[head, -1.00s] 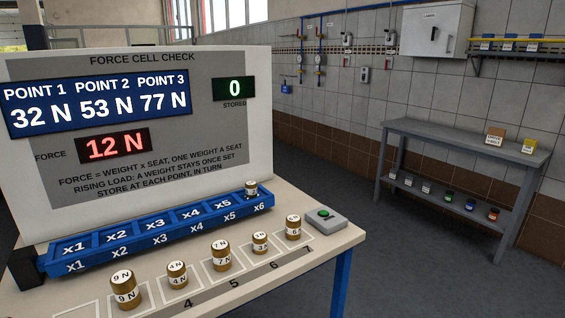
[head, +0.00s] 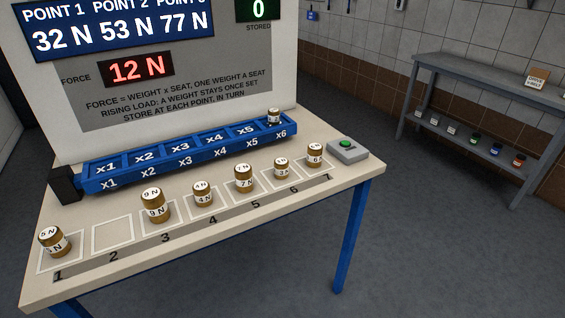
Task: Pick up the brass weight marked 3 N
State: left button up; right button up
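Brass weights with white labels stand upright on numbered squares along the table's front in the head view. The one on square 6 (head: 282,169) has a small label, probably 3 N, but too small to read surely. The others are the 5 N weight (head: 54,242) on square 1, 9 N (head: 153,205) on square 3, 4 N (head: 203,195) on square 4, 7 N (head: 244,179) on square 5, and one that looks like 6 N (head: 315,155) on square 7. Square 2 is empty. Neither of my grippers is in view.
A blue rail (head: 180,153) with seats x1 to x6 lies behind the weights; a small weight (head: 274,117) sits in x6. A green-button box (head: 347,150) stands at the right. The red force display (head: 137,69) reads 12 N. A grey bench (head: 488,78) stands beyond.

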aim_at(281, 164)
jog(key=j+z, duration=1.25)
jog(key=k+l, duration=0.05)
jog(key=l, duration=0.1)
